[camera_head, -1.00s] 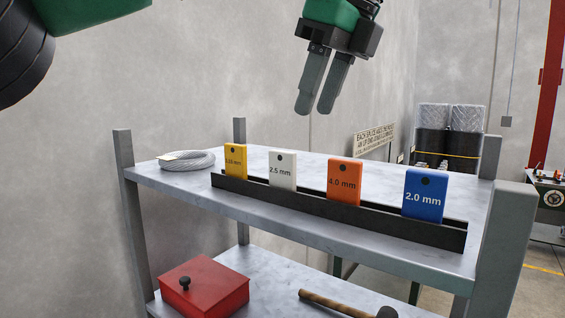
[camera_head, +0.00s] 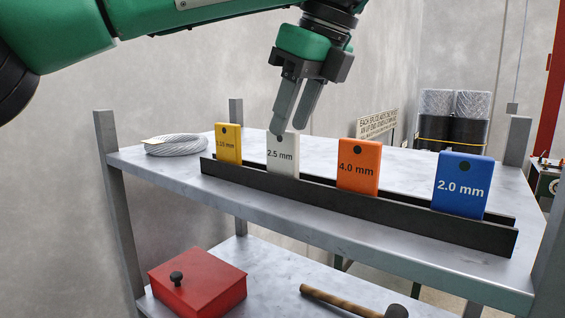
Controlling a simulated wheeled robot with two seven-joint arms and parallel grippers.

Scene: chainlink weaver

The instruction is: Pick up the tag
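Four tags stand upright in a black slotted rack (camera_head: 350,204) on the upper shelf. From left to right they are a yellow tag (camera_head: 229,150), a white 2.5 mm tag (camera_head: 283,168), an orange 4.0 mm tag (camera_head: 357,180) and a blue 2.0 mm tag (camera_head: 462,200). My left gripper (camera_head: 288,131) points down with its fingers apart and nothing between them. Its fingertips are at the white tag's top edge in the picture and hide part of it; I cannot tell whether they touch. My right gripper is out of view.
A coil of wire (camera_head: 176,145) lies on the upper shelf (camera_head: 150,164) at the left. Shelf posts (camera_head: 112,160) rise at the corners. A red box (camera_head: 198,284) and a hammer (camera_head: 340,302) are on the lower shelf. Wrapped black barrels stand behind.

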